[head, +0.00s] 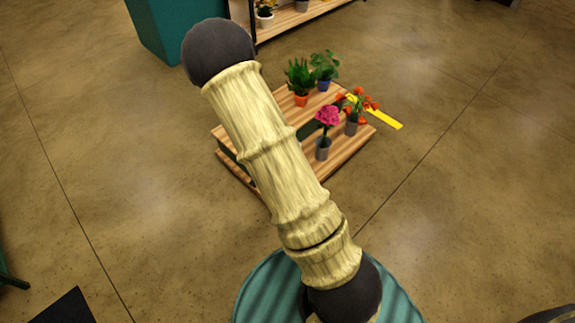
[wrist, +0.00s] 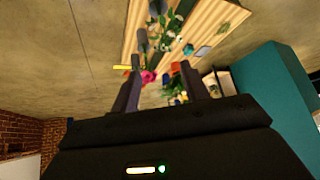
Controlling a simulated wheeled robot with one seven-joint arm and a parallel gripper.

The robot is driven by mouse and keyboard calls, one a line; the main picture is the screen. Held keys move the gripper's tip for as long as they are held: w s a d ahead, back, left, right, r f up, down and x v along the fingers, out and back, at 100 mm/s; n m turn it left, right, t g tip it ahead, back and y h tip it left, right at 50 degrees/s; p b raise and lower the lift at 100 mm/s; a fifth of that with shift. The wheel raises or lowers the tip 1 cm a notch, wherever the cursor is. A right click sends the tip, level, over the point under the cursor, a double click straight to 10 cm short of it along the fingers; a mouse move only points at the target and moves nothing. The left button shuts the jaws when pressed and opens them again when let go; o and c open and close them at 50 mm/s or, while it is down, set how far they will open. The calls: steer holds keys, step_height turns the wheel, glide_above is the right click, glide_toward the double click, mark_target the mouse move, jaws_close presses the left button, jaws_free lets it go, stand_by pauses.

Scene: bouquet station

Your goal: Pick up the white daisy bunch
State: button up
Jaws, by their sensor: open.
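In the wrist view, a small cluster of green leaves with pale white specks (wrist: 168,42) shows on the wooden stand, possibly the white daisy bunch; it is too small and blurred to be sure. No white daisies show in the head view, where my arm covers part of the stand. My gripper (wrist: 160,66) shows in the wrist view as two dark fingers spread apart, with nothing held between them. The stand and its flowers appear beyond the fingertips. My gripper cannot be made out in the head view.
The low wooden stand (head: 347,153) holds a pink flower (head: 327,115) in a grey pot, orange flowers (head: 362,104), and green plants in an orange pot (head: 301,100) and a blue pot (head: 323,85). A yellow strip (head: 385,116) lies beside it. A teal block (head: 165,30) stands behind.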

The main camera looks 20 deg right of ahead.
steer(key=w+d+f+n+t+h+b, duration=0.1)
steer(key=d+f+t+b, duration=0.1)
steer(key=f+b, duration=0.5)
steer(key=w+d+f+n+t+h+b, duration=0.1)
steer(key=f+t+b, duration=0.4)
steer(key=f, duration=1)
steer(key=w+d+f+n+t+h+b, duration=0.1)
steer(key=w+d+f+t+b, duration=0.2)
steer(key=f+b, duration=0.8)
steer(key=shift+w+d+f+t, duration=0.2)
steer(key=shift+d+t, duration=0.1)
steer(key=shift+t, duration=0.1)
steer(key=b+x, duration=0.6)
steer(key=x, duration=0.6)
steer(key=shift+w+d, duration=0.1)
